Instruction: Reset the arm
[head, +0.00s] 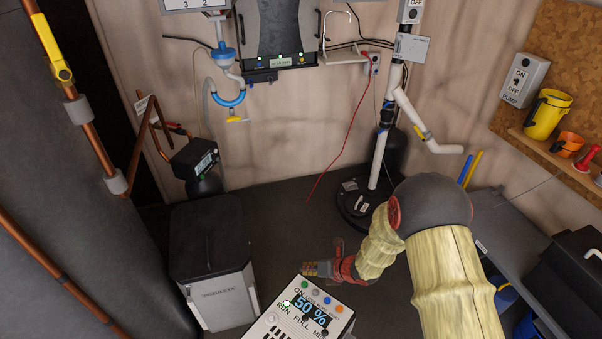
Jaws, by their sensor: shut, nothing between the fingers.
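My arm comes in from the lower right of the head view, in a pale yellow sleeve with a dark round joint. It bends to the left, and my gripper (312,269) points left, low over the dark floor. The gripper is shut, and I see nothing held in it. It is just behind the top edge of a white control box (290,322) that shows "50 %" and has coloured buttons. From this view I cannot tell how far apart the gripper and the box are.
A grey bin-like box (213,262) stands at the left. A white pole on a round black base (352,208) stands behind my arm. Copper pipes (85,130) run along the left. A shelf with a yellow cup (546,114) is at the right. The floor between bin and pole is clear.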

